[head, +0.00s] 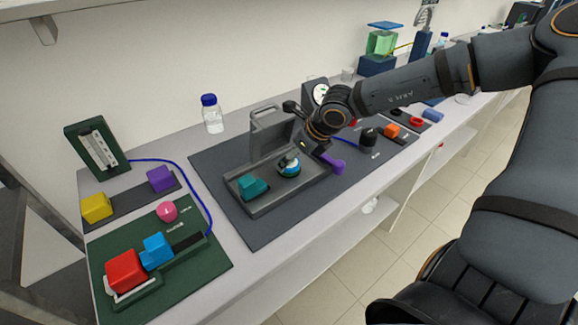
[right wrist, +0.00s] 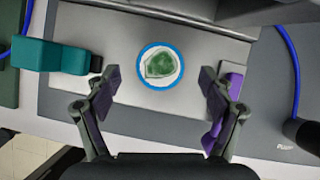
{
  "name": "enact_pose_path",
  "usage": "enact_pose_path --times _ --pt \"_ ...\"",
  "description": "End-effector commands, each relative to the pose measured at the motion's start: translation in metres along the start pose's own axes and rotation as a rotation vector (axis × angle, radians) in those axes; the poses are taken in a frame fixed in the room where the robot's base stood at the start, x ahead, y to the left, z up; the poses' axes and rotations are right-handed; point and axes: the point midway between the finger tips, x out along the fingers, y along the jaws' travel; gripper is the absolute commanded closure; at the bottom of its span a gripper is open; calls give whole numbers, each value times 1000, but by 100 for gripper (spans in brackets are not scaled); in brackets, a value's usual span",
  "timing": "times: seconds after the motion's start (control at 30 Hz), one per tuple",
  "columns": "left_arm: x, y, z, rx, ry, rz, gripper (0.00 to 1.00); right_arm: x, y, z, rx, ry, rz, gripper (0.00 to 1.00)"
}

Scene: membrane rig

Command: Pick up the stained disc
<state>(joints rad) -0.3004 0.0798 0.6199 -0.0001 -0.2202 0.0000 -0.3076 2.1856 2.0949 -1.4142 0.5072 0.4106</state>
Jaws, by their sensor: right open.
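The stained disc (head: 289,167), with a blue rim and a white face, sits in the grey tray of the rig (head: 262,208). In the right wrist view the disc (right wrist: 160,67) shows a green blotch on its face. My right gripper (head: 305,152) is over the tray, close to the disc. In the wrist view its open fingers (right wrist: 162,82) stand on either side, just short of the disc, with nothing between them. I cannot tell the exact height gap. My left gripper is out of view.
A teal block (head: 252,187) lies left of the disc in the tray. A purple handle (head: 333,165) is close to its right, partly behind a finger in the wrist view (right wrist: 233,82). A grey upright frame (head: 270,118) stands behind. A blue-capped bottle (head: 211,115) stands further back.

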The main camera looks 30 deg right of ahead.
Motion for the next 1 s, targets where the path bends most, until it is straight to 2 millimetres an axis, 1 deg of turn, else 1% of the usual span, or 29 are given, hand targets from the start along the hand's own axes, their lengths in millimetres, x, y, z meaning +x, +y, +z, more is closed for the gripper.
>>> enact_pose_path --times 0.03,0.13,0.37,0.4,0.8,1.0 --pt "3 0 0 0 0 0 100 8 0 -3 -2 6 -3 18" --pt "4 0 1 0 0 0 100 14 0 -1 -1 2 -1 18" --pt "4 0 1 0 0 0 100 15 0 0 1 -1 1 18" --pt "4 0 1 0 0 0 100 15 0 0 1 -1 1 19" --pt "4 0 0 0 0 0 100 15 0 0 0 -1 1 73" --pt "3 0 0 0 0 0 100 14 0 0 0 -1 1 73"
